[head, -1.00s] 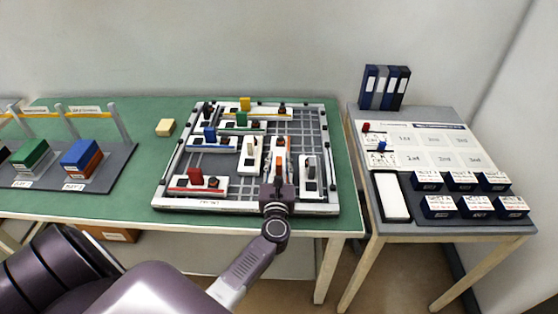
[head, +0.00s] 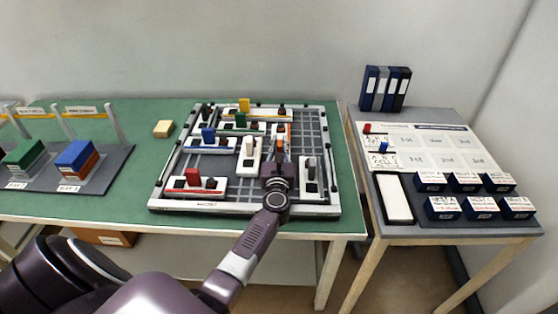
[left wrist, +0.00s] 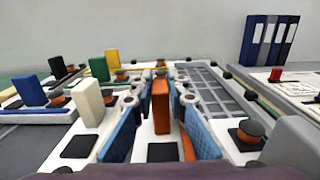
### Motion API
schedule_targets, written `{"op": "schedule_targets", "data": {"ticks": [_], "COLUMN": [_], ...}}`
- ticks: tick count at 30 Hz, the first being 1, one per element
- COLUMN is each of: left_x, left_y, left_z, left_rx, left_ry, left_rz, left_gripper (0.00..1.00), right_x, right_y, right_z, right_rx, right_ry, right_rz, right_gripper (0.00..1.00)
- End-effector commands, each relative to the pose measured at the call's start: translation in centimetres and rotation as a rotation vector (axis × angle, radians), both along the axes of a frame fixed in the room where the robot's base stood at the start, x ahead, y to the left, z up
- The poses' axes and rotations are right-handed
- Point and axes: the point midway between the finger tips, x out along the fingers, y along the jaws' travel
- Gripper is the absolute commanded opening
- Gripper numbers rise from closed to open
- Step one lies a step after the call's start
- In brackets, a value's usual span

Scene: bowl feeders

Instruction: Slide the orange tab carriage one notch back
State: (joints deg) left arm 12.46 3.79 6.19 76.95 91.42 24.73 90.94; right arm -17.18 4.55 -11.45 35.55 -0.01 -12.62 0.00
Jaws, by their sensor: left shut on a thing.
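The orange tab carriage (head: 281,129) is a white block with an orange stripe and an upright orange tab. It sits on the grid board (head: 325,209), towards the back right of centre. My left gripper (head: 279,160) reaches over the board's front edge and covers the carriage's front part. In the left wrist view the orange tab (left wrist: 160,104) stands upright between the blue finger pads of my left gripper (left wrist: 161,125), which is shut on it. My right gripper is not in view.
The white tab carriage (head: 248,162) is close on the left, the grey tab carriage (head: 311,187) on the right. The green tab carriage (head: 232,127) and red tab carriage (head: 205,188) are farther left. Bare grid (head: 305,124) shows at the back right.

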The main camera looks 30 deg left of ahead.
Motion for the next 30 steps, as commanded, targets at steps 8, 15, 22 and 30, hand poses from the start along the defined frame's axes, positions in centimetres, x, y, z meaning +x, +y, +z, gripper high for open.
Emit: {"op": "schedule_targets", "data": {"ticks": [8,15,22,30], "left_x": [1.53,1.49,1.48,1.07], "left_y": [0.89,0.88,0.86,0.53], "left_z": [-0.18,-0.16,-0.14,-0.16], "left_rx": [0.0,0.0,-0.001,-0.003], "left_ry": [0.004,0.004,0.004,0.003], "left_rz": [-0.002,-0.002,-0.002,-0.003], "left_gripper": [0.0,0.18,0.32,0.32], "right_x": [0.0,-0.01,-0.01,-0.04], "right_y": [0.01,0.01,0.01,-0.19], "right_z": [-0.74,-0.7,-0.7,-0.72], "right_rx": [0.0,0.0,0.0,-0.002], "right_ry": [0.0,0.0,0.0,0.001], "right_rz": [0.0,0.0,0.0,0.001], "right_gripper": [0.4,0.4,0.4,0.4]}}
